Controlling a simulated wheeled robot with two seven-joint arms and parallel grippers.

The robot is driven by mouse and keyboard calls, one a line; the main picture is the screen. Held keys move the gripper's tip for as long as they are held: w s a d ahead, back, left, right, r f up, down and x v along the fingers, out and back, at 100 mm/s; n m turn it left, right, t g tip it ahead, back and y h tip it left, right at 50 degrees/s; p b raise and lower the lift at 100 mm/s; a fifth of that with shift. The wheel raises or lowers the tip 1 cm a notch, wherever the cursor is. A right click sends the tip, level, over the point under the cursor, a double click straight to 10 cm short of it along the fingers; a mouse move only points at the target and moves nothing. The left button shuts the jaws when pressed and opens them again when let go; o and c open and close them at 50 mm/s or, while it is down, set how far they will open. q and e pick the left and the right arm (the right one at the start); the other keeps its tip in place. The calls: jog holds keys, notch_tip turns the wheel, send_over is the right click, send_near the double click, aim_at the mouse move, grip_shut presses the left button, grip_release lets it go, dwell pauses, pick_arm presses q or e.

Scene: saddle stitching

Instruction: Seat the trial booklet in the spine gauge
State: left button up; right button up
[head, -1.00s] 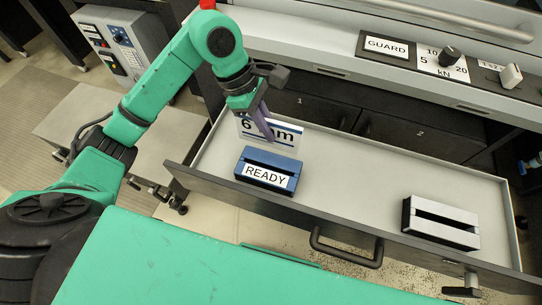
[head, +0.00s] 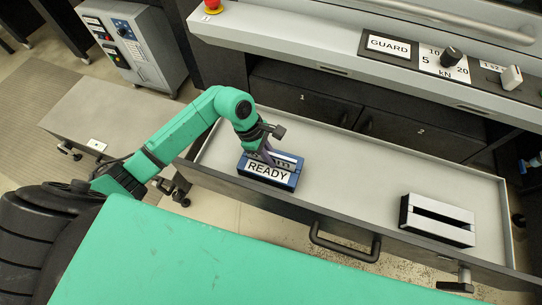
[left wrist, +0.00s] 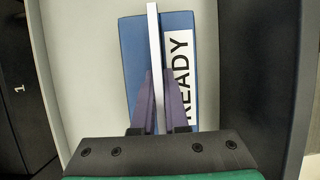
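The trial booklet (head: 287,159) is a thin white board with dark "mm" lettering. It stands upright in or just above the slot of a blue block (head: 292,179) labelled READY, which looks like the spine gauge. Most of its printed face is hidden by the block and my fingers. My left gripper (head: 267,153) is shut on the booklet. In the left wrist view the booklet (left wrist: 155,50) runs edge-on between the purple fingers (left wrist: 160,105), over the blue block (left wrist: 134,45). I cannot tell whether it touches the slot floor. My right gripper is not in view.
The blue block is in an open grey drawer (head: 350,185). A pale grey slotted block (head: 437,220) lies at the drawer's right. The drawer middle is clear. A handle (head: 343,245) projects from its front. A panel with GUARD (head: 390,46) label runs above.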

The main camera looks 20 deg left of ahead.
pick_arm(q)
jog(key=shift+o, duration=1.4)
jog(key=shift+r+p, duration=0.25)
jog(key=shift+p, duration=0.05)
jog(key=b+v, duration=0.3)
jog(key=v, duration=0.8)
jog(key=shift+a+r, duration=0.15)
jog(key=shift+r, duration=0.25)
